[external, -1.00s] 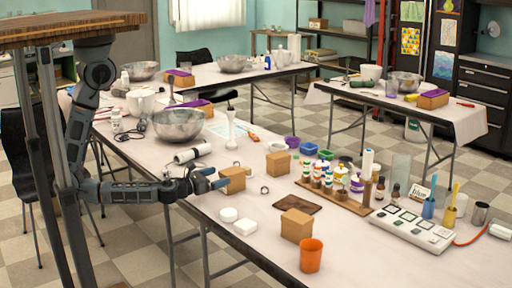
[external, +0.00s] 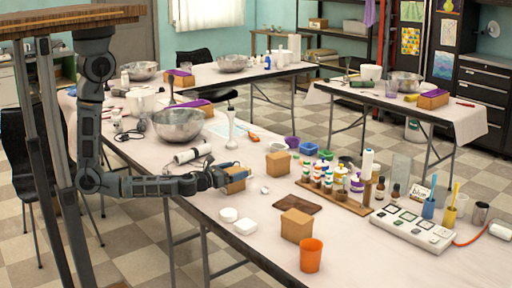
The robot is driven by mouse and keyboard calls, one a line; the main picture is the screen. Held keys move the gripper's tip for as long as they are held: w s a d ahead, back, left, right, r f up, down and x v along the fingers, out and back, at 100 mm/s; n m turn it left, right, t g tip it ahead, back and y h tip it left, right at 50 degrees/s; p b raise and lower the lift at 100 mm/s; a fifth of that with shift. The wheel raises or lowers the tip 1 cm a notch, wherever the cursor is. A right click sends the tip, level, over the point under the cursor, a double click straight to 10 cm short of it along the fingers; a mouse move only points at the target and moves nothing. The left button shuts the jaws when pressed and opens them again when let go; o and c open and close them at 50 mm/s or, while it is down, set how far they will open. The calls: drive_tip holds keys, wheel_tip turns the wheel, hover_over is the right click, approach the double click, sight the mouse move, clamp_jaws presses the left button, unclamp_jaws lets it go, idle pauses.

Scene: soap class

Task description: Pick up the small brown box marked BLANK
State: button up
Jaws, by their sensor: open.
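Three small brown boxes stand on the long front table. One box (external: 235,187) is at the table's left edge, another box (external: 278,165) is a little farther back to the right, and a third box (external: 296,226) is nearer the front. No marking is legible on any of them, so I cannot tell which says BLANK. My gripper (external: 234,172) is open at the left-edge box, with its fingers across the top of that box and hiding part of it. I cannot tell whether they touch it.
A white roll (external: 192,154) and a metal bowl (external: 178,125) lie behind my gripper. White dishes (external: 244,227), a dark brown board (external: 297,203) and an orange cup (external: 311,255) are toward the front. A bottle rack (external: 335,197) stands to the right.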

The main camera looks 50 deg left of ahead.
drive_tip(key=shift+c, duration=0.4)
drive_tip(key=c, duration=1.1)
drive_tip(key=shift+o, duration=0.2)
drive_tip(key=shift+r, duration=0.1)
